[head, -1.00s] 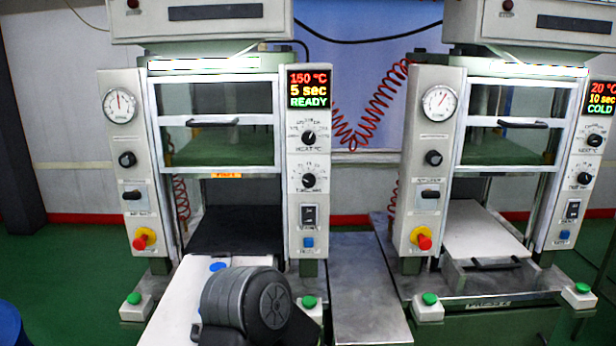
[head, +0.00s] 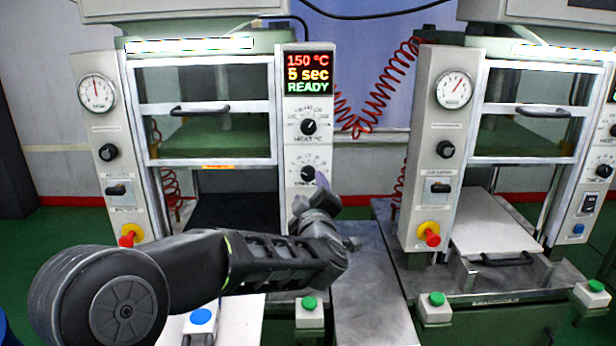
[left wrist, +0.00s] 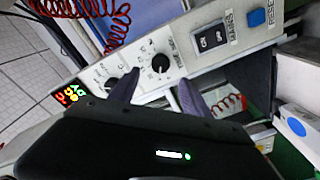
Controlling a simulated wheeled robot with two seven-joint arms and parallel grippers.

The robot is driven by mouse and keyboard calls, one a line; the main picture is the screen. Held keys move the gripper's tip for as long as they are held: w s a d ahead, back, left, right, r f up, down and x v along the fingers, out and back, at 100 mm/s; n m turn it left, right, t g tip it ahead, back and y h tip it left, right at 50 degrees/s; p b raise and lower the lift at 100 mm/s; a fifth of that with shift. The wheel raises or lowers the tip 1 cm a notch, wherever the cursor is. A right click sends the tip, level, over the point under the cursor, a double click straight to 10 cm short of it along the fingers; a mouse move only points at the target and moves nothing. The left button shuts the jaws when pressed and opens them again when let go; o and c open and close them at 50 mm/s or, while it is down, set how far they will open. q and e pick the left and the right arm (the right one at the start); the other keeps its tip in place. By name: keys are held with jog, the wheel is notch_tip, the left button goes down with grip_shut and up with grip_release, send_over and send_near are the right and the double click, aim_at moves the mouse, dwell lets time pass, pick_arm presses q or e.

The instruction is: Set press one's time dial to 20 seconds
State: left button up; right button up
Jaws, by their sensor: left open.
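Press one's control panel stands on the left press in the head view. Its display (head: 307,74) reads 150 °C, 5 sec, READY. The black time dial (head: 308,173) is below the heat dial (head: 308,126), its lower part close behind my gripper. In the left wrist view the time dial (left wrist: 160,62) shows just beyond and between my fingertips, with the heat dial (left wrist: 111,84) beside the left finger. My left gripper (head: 321,186) is open at the panel, its fingers (left wrist: 160,88) apart with nothing between them; contact with the dial cannot be told. My right gripper is not in view.
Below the time dial are a black rocker switch (left wrist: 210,38) and a blue reset button (left wrist: 257,18). Green buttons (head: 309,303) stand on the front ledge. A second press with a pale plate (head: 490,228) is at the right. A bare metal table (head: 368,285) lies between the presses.

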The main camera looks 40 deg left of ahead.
aim_at(308, 175)
pick_arm(q)
jog(key=p+x, duration=0.2)
jog(key=x, duration=0.5)
jog(key=shift+w+a, duration=0.25)
jog(key=shift+w, duration=0.05)
jog(key=shift+c, duration=0.5)
grip_shut()
